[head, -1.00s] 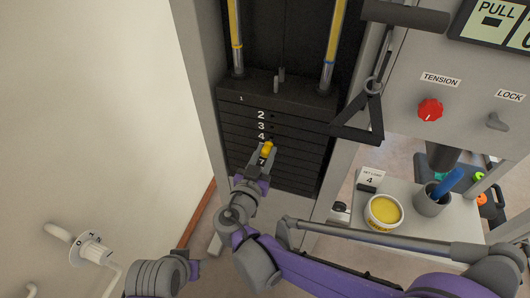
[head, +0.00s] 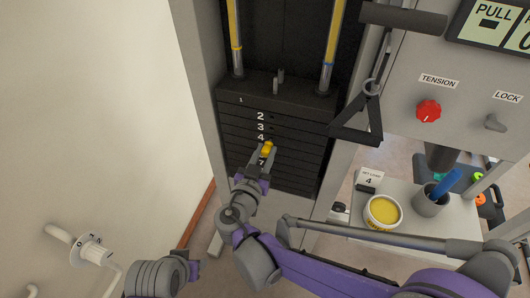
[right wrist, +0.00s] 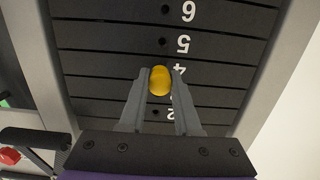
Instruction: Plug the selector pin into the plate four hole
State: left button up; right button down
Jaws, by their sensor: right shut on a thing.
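The selector pin's yellow head (head: 267,149) is between the fingertips of my right gripper (head: 266,153), in front of the weight stack. The pin also shows in the right wrist view (right wrist: 159,81), held between the two grey fingers of the right gripper (right wrist: 160,84). Its shaft is hidden, so I cannot tell whether it enters a hole. Plate four (head: 300,150) carries a white 4. In the right wrist view, where the numbers are upside down, the yellow head covers the hole area beside the 4 and near the hidden 3. My left gripper's fingers do not show.
Yellow-banded guide rods (head: 235,35) rise above the stack. A black triangular handle (head: 362,122) hangs to its right. A white wall (head: 100,100) stands at left.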

jog(key=shift+w+d+p, duration=0.1)
jog(key=shift+w+p, duration=0.15)
jog(key=shift+p, duration=0.1)
dwell(1.1)
jog(key=shift+w+d+p, duration=0.2)
jog(key=shift+w+p, duration=0.2)
jog(key=shift+w, duration=0.2)
dwell(2.2)
jog(key=c, duration=0.5)
grip_release()
jog(key=shift+p+v, duration=0.4)
jog(key=shift+v, duration=2.55)
